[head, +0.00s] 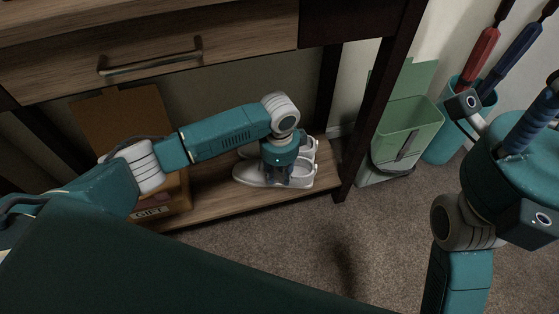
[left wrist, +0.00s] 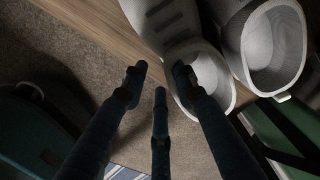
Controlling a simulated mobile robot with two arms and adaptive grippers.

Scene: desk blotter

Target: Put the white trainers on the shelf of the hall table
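The white trainers stand side by side on the low wooden shelf (head: 215,202) of the hall table (head: 350,125). The nearer trainer (head: 249,174) is partly covered by my left gripper (head: 287,182), which points down over its heel end. The farther trainer (head: 309,143) is mostly hidden behind my arm. In the left wrist view, my fingers are spread. One fingertip overlaps the heel opening of one trainer (left wrist: 211,66); the other two are beside it. The other trainer (left wrist: 275,45) is to the right. My right gripper (head: 538,112) is raised at the right edge, partly cut off.
A brown box (head: 176,202) labelled GIFT stands on the shelf to the left. A green bin (head: 408,125) and a teal holder (head: 450,140) with red and blue umbrellas stand right of the table. The table's dark leg is close right of the trainers. Carpet in front is clear.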

